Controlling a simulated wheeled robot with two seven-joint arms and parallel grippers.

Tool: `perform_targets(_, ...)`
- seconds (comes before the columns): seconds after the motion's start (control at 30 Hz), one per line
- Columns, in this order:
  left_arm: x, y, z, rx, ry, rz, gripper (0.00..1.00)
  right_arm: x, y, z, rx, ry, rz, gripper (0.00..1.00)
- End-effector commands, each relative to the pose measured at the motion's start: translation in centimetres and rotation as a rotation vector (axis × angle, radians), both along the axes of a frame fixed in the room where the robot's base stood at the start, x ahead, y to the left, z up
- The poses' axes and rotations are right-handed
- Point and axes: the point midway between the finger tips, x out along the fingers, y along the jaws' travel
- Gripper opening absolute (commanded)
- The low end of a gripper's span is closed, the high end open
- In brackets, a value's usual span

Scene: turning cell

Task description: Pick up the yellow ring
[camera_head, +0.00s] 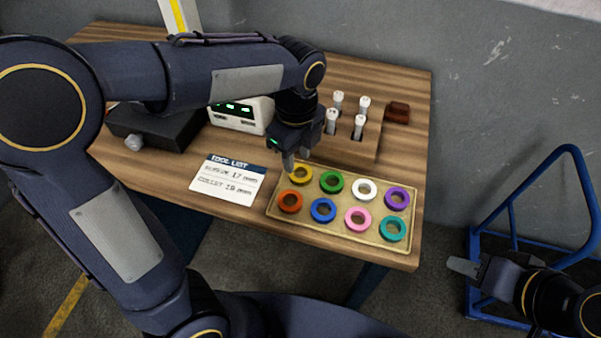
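The yellow ring (306,178) lies in the back left spot of a shallow tan tray (329,230) on the wooden table. My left gripper (296,161) points down just above and behind the yellow ring. Its two fingertips show apart, with nothing seen between them, and cover part of the ring's far side. I cannot tell whether a finger touches the ring. My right gripper (463,266) is at the lower right, off the table, far from the tray. Only one finger of it shows clearly.
An orange ring (281,204), a green ring (323,183) and several other coloured rings share the tray. A tool list card (228,180) lies to its left. A wooden rack (350,148) with white-topped pegs stands behind. A blue frame (584,190) is at right.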

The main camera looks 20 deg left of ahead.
Motion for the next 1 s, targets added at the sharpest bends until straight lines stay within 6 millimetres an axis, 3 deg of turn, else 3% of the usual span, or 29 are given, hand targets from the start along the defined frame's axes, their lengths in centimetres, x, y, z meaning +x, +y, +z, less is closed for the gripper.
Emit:
perform_targets(0.4, -0.8, 0.3, -5.4, 0.000, 0.002, 0.003, 0.35, 0.0, 0.0, 0.1, 0.000, 0.000, 0.000, 0.36)
perform_targets(0.67, -0.8, 0.3, -5.7, -0.002, 0.000, 0.004, 0.35, 0.0, 0.0, 0.1, 0.000, 0.000, 0.000, 0.36)
perform_targets(0.93, -0.8, 0.3, -5.7, -0.002, 0.000, 0.004, 0.02, 0.0, 0.0, 0.1, 0.000, 0.000, 0.000, 0.36)
perform_targets(1.0, -0.8, 0.3, -5.7, -0.002, 0.000, 0.004, 0.00, 0.0, 0.0, 0.1, 0.000, 0.000, 0.000, 0.36)
